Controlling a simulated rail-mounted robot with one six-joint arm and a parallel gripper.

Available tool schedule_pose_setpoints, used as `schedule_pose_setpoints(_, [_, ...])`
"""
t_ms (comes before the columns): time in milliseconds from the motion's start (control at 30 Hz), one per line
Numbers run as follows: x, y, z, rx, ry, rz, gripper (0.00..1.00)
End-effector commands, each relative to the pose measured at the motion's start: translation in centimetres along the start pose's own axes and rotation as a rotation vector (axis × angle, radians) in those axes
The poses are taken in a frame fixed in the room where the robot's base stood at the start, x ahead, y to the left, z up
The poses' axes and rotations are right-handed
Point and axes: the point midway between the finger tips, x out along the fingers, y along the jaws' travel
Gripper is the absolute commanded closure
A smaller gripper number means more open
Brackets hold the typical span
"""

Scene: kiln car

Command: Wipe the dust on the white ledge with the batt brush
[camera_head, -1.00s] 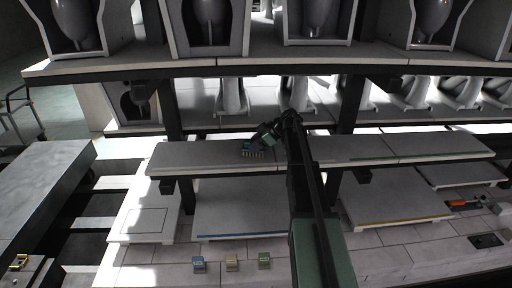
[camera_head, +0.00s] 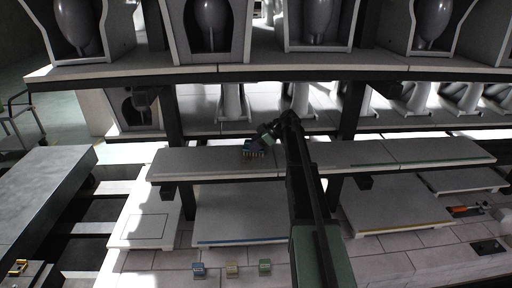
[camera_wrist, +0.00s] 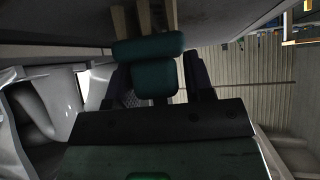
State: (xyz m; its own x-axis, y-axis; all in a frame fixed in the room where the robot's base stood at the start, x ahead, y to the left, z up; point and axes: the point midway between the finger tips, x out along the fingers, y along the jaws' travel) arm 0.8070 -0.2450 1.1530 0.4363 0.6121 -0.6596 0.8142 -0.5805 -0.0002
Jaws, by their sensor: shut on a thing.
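The batt brush (camera_head: 253,146) has a dark green head and handle and pale bristles pointing down. My gripper (camera_head: 268,131) is shut on its handle. The brush is over the left part of the middle pale ledge (camera_head: 205,163), with its bristles at or just above the top; contact cannot be told. In the wrist view, the green brush (camera_wrist: 150,47) sits between the dark fingers of my gripper (camera_wrist: 157,82), with tan bristles beyond. I cannot clearly make out dust on the ledge. My arm hides the ledge's middle.
A shelf (camera_head: 215,73) with grey vessels in open boxes is above. Dark posts (camera_head: 171,112) stand behind the ledge. Lower slabs carry a blue stripe (camera_head: 240,242) and a yellow stripe (camera_head: 405,228). Several small coloured blocks (camera_head: 232,269) lie in front. A grey table (camera_head: 45,195) is at left.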

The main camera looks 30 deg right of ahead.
Motion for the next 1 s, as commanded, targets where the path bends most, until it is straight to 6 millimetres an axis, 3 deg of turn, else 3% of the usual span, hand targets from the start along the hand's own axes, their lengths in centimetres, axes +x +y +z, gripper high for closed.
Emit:
schedule_pose_setpoints(333, [0.1, 0.3, 0.0, 0.000, 0.000, 0.000, 0.84])
schedule_pose_setpoints(800, [0.8, 4.2, -0.7, 0.000, 0.000, 0.000, 0.84])
schedule_pose_setpoints(1000, [0.8, 4.2, -0.7, 0.000, 0.000, 0.000, 0.84])
